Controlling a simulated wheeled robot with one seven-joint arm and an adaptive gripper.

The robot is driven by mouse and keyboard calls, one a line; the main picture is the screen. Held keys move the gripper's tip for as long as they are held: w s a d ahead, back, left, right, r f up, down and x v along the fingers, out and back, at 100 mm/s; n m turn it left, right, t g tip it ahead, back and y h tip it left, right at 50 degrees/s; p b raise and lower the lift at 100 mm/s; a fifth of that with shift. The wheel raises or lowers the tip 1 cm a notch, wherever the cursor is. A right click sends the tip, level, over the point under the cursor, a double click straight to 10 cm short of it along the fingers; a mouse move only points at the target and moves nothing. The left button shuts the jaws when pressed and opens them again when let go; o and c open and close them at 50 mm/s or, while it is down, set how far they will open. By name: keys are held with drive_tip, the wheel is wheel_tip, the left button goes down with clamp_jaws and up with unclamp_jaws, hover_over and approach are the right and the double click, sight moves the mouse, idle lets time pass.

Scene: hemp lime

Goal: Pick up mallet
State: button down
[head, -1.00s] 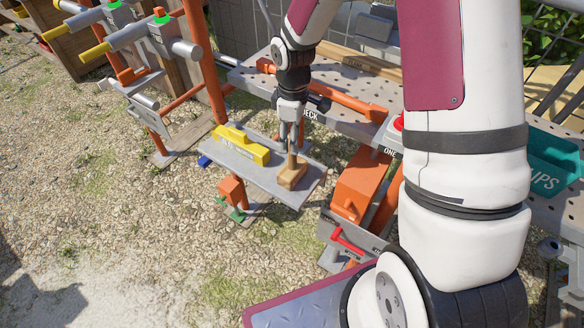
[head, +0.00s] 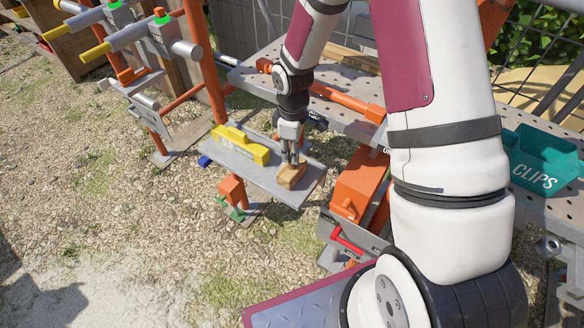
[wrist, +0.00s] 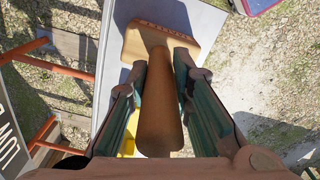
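The mallet has a light wooden block head (head: 292,176) resting on the small grey shelf (head: 238,172), near its right end. Its handle stands upright, pointing toward my wrist. In the wrist view the handle (wrist: 160,110) runs between my two fingers and the head (wrist: 160,34) lies beyond them. My gripper (head: 291,158) points down over the mallet, with its fingertips low beside the handle, close above the head. The fingers hide much of the handle in the head view.
A yellow block-shaped item (head: 240,146) lies on the shelf left of my gripper. A perforated grey bench (head: 345,118) with an orange bar (head: 348,103) is behind. An orange box (head: 358,184) stands close right of the shelf. A teal CLIPS bin (head: 540,162) is far right. Gravel ground lies in front.

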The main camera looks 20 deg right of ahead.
sight(293, 168)
drive_tip(key=shift+r, duration=0.15)
drive_tip(key=shift+r, duration=0.65)
drive_tip(key=s+a+r, duration=0.2)
drive_tip(key=s+r, duration=0.1)
drive_tip(key=s, duration=1.2)
wheel_tip(293, 168, up, 6)
drive_tip(key=p, duration=0.5)
drive_tip(key=shift+s+a+r, duration=0.2)
drive_tip(key=shift+s+a, duration=0.05)
drive_tip(key=shift+s, duration=0.2)
